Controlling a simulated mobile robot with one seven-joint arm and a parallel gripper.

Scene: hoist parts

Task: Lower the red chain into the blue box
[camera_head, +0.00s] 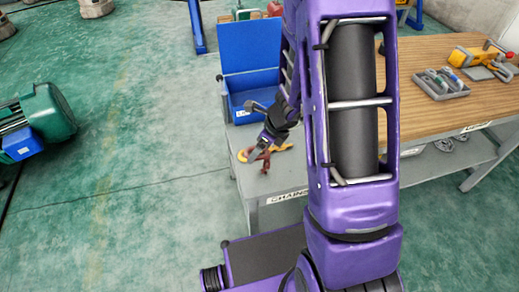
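The red chain (265,164) is a small dark-red shape at the near left end of the grey bench, with yellow parts beside it. My gripper (254,153) is low over this spot, with a grey finger right next to the chain. The view is too small to tell whether it is open or shut, or whether it touches the chain. The blue box (238,108) stands just behind on the same bench. Its lid (249,49) is up. My purple arm hides the box's right side.
The grey bench top (250,182) carries a label reading CHAINS on its front edge. A wooden worktop (420,130) at right holds a grey tray (440,84) and a yellow tool (474,56). A green motor (40,118) stands on the floor at left. The floor between is clear.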

